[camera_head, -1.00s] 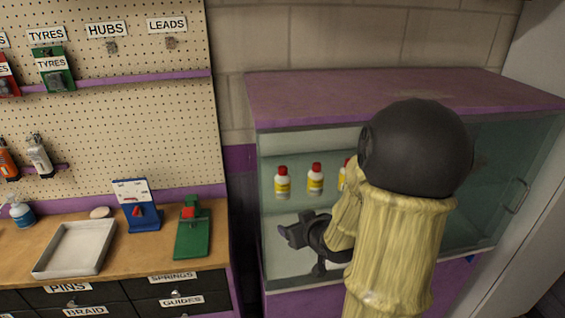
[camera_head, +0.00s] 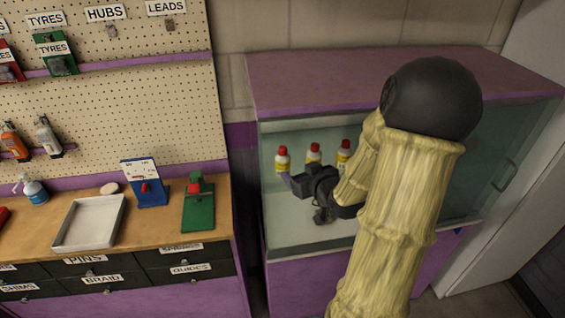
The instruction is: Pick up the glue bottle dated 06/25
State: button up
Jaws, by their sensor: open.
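Three glue bottles with red caps and yellow and white labels stand in a row in the glass-fronted cabinet: the left bottle (camera_head: 282,158), the middle bottle (camera_head: 314,153) and the right bottle (camera_head: 343,156). Their dates are too small to read. My gripper (camera_head: 290,183) is open inside the cabinet, in front of and below the left bottle. My gripper and arm hide the lower parts of the bottles. I cannot tell whether a finger touches the left bottle.
The cabinet (camera_head: 400,75) has a purple top above the bottles and a glass panel at its right. A workbench at left holds a white tray (camera_head: 68,243), a blue stand (camera_head: 150,190) and a green stand (camera_head: 198,210). The cabinet floor at front left is clear.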

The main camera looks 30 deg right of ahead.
aim_at(285, 163)
jog(key=p+x, duration=0.2)
jog(key=x, duration=0.7)
jog(key=shift+w+p, duration=0.1)
jog(key=shift+p, duration=0.25)
jog(key=shift+w+f, duration=0.2)
jog(key=shift+w, duration=0.1)
jog(key=shift+w, duration=0.1)
jog(key=p+x, duration=0.3)
jog(key=x, duration=0.1)
jog(key=shift+f, duration=0.15)
jog(key=shift+w+f, duration=0.3)
jog(key=shift+w, duration=0.05)
jog(key=shift+d, duration=0.1)
jog(key=c, duration=1.1)
jog(key=shift+r, duration=0.1)
